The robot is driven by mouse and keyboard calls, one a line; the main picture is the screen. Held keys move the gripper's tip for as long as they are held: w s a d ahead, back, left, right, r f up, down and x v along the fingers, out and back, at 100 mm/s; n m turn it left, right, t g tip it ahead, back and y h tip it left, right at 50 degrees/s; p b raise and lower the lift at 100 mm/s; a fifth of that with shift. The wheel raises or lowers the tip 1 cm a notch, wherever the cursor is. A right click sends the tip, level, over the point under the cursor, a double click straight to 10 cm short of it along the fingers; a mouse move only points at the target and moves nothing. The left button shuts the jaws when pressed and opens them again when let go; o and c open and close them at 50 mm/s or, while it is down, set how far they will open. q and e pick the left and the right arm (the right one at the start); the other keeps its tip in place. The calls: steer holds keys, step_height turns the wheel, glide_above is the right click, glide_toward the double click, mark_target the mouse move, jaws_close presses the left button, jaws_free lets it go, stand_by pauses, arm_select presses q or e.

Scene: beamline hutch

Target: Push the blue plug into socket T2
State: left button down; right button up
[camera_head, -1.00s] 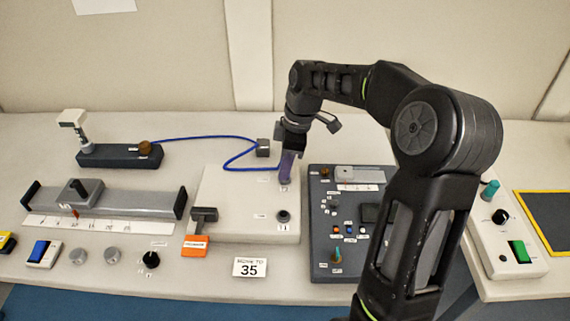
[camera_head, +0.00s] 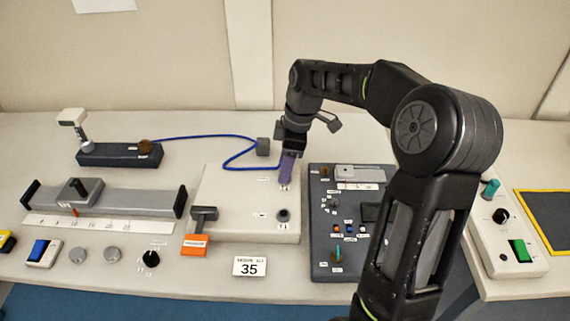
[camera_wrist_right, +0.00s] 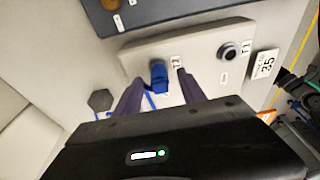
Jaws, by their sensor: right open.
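The blue plug (camera_wrist_right: 158,77) stands at socket T2 (camera_wrist_right: 156,63) in the right wrist view, beside the "T2" label. Its body covers most of the socket, and I cannot tell how deep it sits. My right gripper (camera_head: 286,179) is open over the back right of the white panel (camera_head: 225,222). In the right wrist view its two purple fingers stand on either side of the plug, with gaps visible. In the head view the fingers hide the plug and the socket. The blue cable (camera_head: 205,137) runs left from there.
Socket T1 (camera_head: 283,215) is empty at the panel's front right. A handle with an orange base (camera_head: 195,244) stands at the panel's front left corner. A dark control box (camera_head: 325,262) is close on the right. A grey block (camera_head: 263,147) lies behind the panel by the cable.

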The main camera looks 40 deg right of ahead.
step_height(320, 180, up, 8)
steer(key=s+d, duration=0.1)
steer(key=shift+f, duration=0.25)
steer(key=shift+d, duration=0.1)
stand_by(0.3)
